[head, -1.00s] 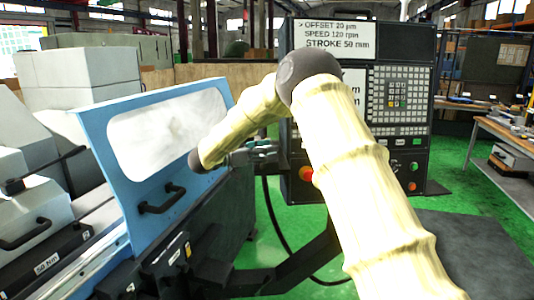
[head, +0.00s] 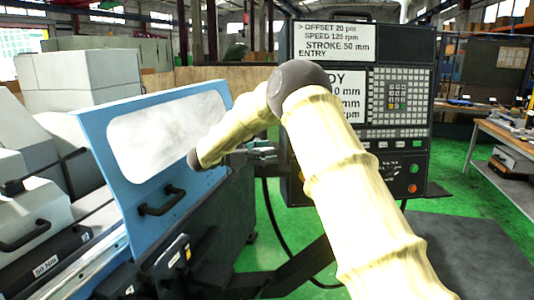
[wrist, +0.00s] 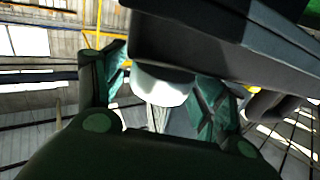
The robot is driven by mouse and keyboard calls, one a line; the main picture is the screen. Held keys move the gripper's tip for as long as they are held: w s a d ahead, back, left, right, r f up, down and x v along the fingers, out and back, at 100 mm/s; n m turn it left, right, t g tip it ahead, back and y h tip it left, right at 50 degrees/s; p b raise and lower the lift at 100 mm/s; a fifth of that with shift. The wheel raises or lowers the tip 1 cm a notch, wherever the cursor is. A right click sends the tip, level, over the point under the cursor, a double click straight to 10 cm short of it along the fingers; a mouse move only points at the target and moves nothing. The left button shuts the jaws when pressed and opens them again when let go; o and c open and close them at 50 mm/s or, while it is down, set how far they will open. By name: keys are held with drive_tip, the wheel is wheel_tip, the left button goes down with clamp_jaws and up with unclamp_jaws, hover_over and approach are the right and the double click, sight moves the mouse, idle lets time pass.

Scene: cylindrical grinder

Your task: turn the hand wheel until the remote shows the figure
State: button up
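The machine's control panel (head: 412,150) stands behind my arm. Its upper screen (head: 335,42) reads "> OFFSET 20 µm, SPEED 120 rpm, STROKE 50 mm, ENTRY". A second screen (head: 349,95) is partly hidden by my arm; "DY", "0 mm" and "rpm" show. My gripper (head: 262,152) is small in the head view, between the blue guard and the panel. In the wrist view, my gripper's (wrist: 160,95) two teal fingers are apart, with a white rounded part (wrist: 160,88) between them under a dark housing (wrist: 225,40). I cannot tell whether they grip it. No hand wheel or separate remote is clearly recognisable.
The blue machine guard (head: 92,125) with a window and black handle is on the left. A black cable (head: 270,215) hangs below the gripper. A workbench (head: 505,140) with parts stands at the right.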

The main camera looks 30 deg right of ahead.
drive_tip(key=shift+a, duration=0.1)
drive_tip(key=v, duration=1.2)
idle(1.6)
